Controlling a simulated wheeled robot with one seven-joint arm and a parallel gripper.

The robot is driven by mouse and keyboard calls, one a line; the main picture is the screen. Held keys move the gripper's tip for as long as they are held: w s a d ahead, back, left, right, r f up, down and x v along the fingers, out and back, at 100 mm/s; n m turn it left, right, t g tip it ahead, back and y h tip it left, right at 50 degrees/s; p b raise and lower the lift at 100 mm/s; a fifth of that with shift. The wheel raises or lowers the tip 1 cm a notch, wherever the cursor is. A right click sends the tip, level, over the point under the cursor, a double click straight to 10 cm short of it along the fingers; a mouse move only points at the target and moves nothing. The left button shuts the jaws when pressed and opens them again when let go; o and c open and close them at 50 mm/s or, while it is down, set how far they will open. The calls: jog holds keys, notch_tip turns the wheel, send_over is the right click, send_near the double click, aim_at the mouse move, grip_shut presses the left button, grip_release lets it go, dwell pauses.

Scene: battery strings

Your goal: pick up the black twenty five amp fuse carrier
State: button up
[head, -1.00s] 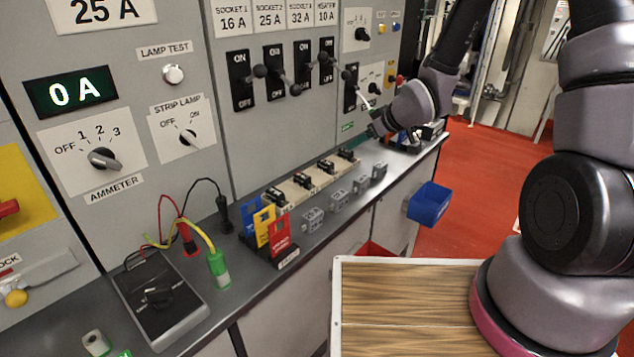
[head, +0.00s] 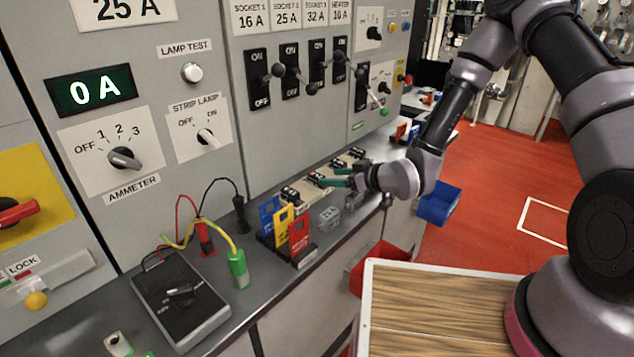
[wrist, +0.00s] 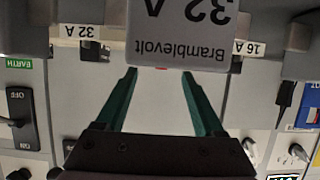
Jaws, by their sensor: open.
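Black fuse carriers sit in a row of cream bases on the grey worktop. In the head view the nearest carrier (head: 290,195) is clear, and another black carrier (head: 315,178) is just left of my fingertips. My gripper (head: 327,176) is open and empty, its green fingers pointing at the row. In the wrist view the open fingers (wrist: 159,72) frame the lower edge of a grey block (wrist: 182,35) marked 32 A Bramblevolt, upside down. Base labels 32 A (wrist: 89,32) and 16 A (wrist: 250,48) show either side. No 25 A carrier marking is readable; the block hides the middle.
Blue, yellow and red cards stand in a rack (head: 303,259) left of the row. A grey block (head: 328,217) sits before the bases. Red (head: 375,268) and blue (head: 438,205) bins hang off the front edge. Switches (head: 258,80) line the panel.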

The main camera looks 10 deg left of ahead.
aim_at(318, 176)
jog(key=x, duration=0.5)
jog(key=shift+a+r, duration=0.1)
jog(key=shift+a, duration=0.2)
grip_shut()
